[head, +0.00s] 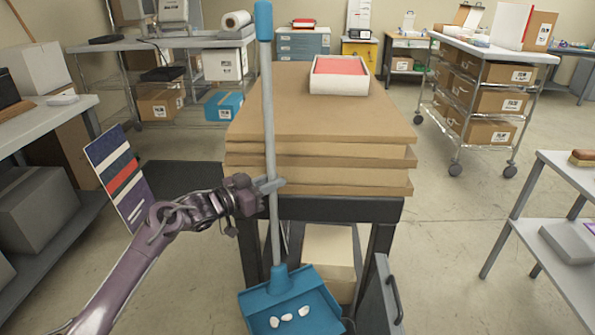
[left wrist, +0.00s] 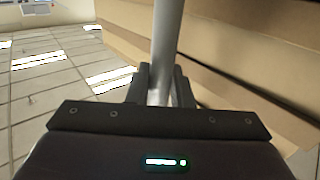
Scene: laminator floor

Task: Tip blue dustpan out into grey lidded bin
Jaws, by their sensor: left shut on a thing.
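The blue dustpan (head: 278,298) hangs low in front of the stack table, pan at the bottom, with a few small white pieces (head: 288,317) lying in it. Its long grey pole (head: 268,120) stands nearly upright and ends in a blue grip at the top. My left gripper (head: 270,186) is shut on the pole around its middle; the left wrist view shows the pole (left wrist: 166,45) between the fingers. A grey panel with a dark handle (head: 382,295) stands at the bottom, right of the dustpan; I cannot tell whether it belongs to the grey lidded bin. My right gripper is out of view.
A stack of brown boards (head: 320,120) on a dark table is close behind the pole, with a white tray (head: 338,85) on top. A cardboard box (head: 328,255) sits beneath. Shelving stands at left and right (head: 520,225). Open floor (head: 445,235) lies to the right.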

